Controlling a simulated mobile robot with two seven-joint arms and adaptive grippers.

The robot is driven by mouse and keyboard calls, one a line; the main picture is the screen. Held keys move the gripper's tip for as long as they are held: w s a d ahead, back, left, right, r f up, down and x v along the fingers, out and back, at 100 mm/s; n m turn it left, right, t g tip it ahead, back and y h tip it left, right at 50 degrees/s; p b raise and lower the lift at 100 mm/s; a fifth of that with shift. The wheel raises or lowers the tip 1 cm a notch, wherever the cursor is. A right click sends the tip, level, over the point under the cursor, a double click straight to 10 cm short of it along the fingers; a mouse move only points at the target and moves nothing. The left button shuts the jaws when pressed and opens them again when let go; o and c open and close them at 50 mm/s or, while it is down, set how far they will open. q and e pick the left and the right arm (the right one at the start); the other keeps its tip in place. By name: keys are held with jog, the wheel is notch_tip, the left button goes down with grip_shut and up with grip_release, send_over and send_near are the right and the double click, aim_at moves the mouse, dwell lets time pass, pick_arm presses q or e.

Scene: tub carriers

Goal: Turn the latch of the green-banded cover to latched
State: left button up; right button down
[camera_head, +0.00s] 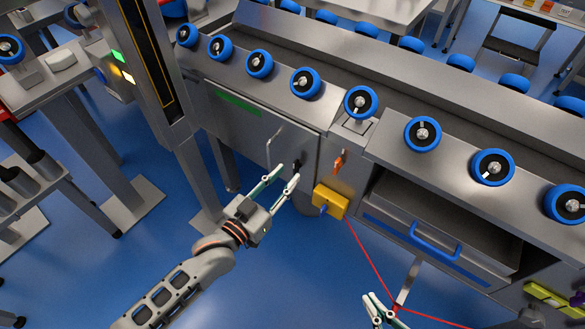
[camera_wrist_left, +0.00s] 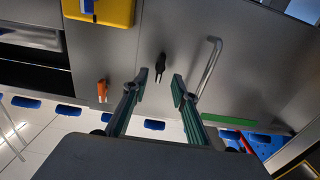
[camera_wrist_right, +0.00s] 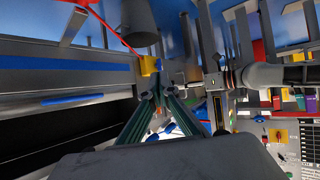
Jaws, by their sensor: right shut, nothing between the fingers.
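The green-banded cover (camera_head: 228,127) is a grey metal panel on the front of the machine, with a green strip along its upper edge; the strip shows in the left wrist view (camera_wrist_left: 228,121). A bent bar handle (camera_head: 270,147) stands out from it. A small black latch (camera_head: 297,164) sits by the cover's right edge and shows clearly in the left wrist view (camera_wrist_left: 160,66). My left gripper (camera_head: 284,178) is open just in front of the latch, which appears between and beyond its fingertips, apart from them. My right gripper (camera_head: 380,307) is shut and empty, low and right.
An orange latch (camera_head: 339,160) and a yellow box (camera_head: 330,201) are right of the black latch. A red cord (camera_head: 370,251) runs from the box down past my right gripper. A blue-handled drawer (camera_head: 440,240) is further right. Blue rollers line the machine's top.

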aim_at(294, 169)
pick_arm(q)
jog(key=shift+f+x, duration=0.25)
jog(key=shift+x, duration=0.9)
jog(key=shift+w+d+r+b, duration=0.15)
jog(key=shift+w+d+b, duration=0.2)
jog(key=shift+w, duration=0.1)
grip_shut()
pick_arm(e)
jog(key=shift+w+a+r, duration=0.35)
jog(key=shift+w+r, duration=0.05)
jog(key=shift+r, duration=0.1)
